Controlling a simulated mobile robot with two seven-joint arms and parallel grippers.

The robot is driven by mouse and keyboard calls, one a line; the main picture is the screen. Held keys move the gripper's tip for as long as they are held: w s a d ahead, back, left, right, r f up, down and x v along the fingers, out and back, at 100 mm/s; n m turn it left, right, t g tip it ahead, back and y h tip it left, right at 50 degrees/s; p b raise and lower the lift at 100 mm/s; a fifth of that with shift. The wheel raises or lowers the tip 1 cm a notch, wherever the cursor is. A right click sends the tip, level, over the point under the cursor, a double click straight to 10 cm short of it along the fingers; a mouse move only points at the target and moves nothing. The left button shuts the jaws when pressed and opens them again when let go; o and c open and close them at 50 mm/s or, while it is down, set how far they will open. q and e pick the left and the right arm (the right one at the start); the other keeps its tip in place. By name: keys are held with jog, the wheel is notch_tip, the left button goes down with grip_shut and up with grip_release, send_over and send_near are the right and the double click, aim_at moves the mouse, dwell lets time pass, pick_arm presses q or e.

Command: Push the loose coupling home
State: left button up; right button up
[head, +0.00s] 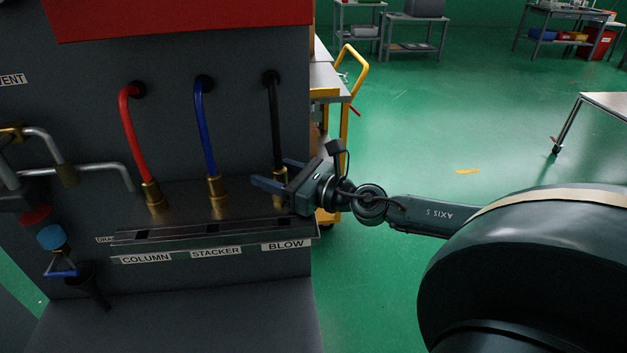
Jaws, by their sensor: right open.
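Three hoses hang on the dark panel: red (129,125), blue (205,130) and black (274,120). Each ends at the bottom in a brass coupling on the ledge (135,238): the red hose's coupling (153,196), the blue hose's coupling (217,198) and the black hose's coupling (280,187). I cannot tell from this view which coupling is loose. My right gripper (271,174) is open at the black hose's coupling, one finger in front of it and the other behind. Whether a finger touches the brass is unclear. My left gripper is not in view.
Labels below the ledge read COLUMN (146,259), STACKER (216,252) and BLOW (286,244). Grey pipes (100,169) and a blue knob (51,237) stand out at the left. A yellow-framed cart (345,120) stands behind the panel's right edge. The green floor (450,120) beyond is mostly clear.

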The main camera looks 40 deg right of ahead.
aim_at(286, 179)
jog(key=v, duration=0.1)
jog(key=b+v, duration=0.1)
jog(key=v, duration=0.1)
jog(key=b+v, duration=0.1)
jog(key=shift+s+f, duration=0.2)
jog(key=shift+f, duration=0.05)
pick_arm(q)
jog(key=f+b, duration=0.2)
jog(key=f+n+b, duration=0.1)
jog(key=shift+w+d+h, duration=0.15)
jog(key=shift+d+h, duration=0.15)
pick_arm(e)
jog(key=v, duration=0.8)
jog(key=shift+r, duration=0.15)
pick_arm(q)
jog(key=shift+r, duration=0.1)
pick_arm(e)
jog(key=shift+s, duration=0.1)
